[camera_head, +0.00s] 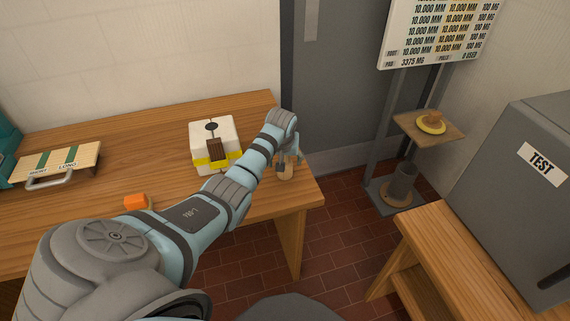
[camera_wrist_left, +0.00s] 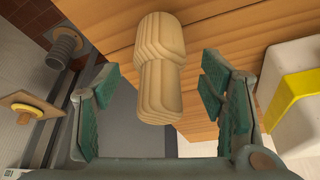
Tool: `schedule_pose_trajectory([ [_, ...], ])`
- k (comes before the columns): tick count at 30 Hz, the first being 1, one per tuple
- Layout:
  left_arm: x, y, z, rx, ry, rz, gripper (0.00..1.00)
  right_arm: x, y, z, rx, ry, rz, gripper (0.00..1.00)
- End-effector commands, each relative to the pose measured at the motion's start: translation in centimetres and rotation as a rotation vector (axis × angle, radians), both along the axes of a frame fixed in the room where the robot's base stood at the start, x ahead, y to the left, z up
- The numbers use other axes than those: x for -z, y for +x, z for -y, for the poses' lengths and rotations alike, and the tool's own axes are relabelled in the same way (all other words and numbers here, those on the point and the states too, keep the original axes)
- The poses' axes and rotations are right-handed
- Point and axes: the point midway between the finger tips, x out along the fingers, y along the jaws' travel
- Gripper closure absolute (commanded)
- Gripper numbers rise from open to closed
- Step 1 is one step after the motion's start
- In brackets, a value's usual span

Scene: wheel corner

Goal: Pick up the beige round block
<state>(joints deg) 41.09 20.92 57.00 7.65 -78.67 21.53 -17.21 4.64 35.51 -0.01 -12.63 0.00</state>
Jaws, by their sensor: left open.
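The beige round block (camera_head: 286,173) stands near the right end of the wooden table, partly hidden by my left gripper (camera_head: 290,160). In the left wrist view the block (camera_wrist_left: 160,65) shows its wood-grain layers, a wider part above and a narrower part below in the picture. The fingers of my left gripper (camera_wrist_left: 158,88) are open, with green pads on either side of the block's narrower part. A gap shows between the block and the pads on each side. My right gripper is in neither view.
A white box with a yellow band (camera_head: 199,136) stands left of my gripper. An orange block (camera_head: 136,201) and a striped board marked SHORT and LONG (camera_head: 42,160) lie further left. The table's (camera_head: 262,205) right edge is close to the block. A grey TEST cabinet (camera_head: 515,210) stands at right.

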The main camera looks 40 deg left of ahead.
Motion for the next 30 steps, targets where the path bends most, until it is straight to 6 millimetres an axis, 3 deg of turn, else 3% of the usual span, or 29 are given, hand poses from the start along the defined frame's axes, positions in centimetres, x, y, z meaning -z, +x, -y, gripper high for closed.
schedule_pose_trajectory([
  [1, 1.27, 0.21, -0.11, 0.000, -0.001, -0.002, 0.36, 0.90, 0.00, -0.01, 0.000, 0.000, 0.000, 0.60],
  [3, 1.75, 0.41, -0.26, 0.001, 0.000, -0.001, 0.36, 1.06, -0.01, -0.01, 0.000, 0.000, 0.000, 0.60],
  [9, 1.59, 0.43, -0.30, 0.001, 0.000, 0.000, 0.37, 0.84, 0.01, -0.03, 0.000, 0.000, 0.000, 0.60],
  [21, 1.55, 0.43, -0.30, 0.001, 0.000, 0.000, 1.00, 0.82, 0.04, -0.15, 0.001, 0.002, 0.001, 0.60],
  [30, 1.34, 0.47, -0.31, 0.001, 0.001, 0.001, 1.00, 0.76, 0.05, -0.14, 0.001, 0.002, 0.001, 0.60],
])
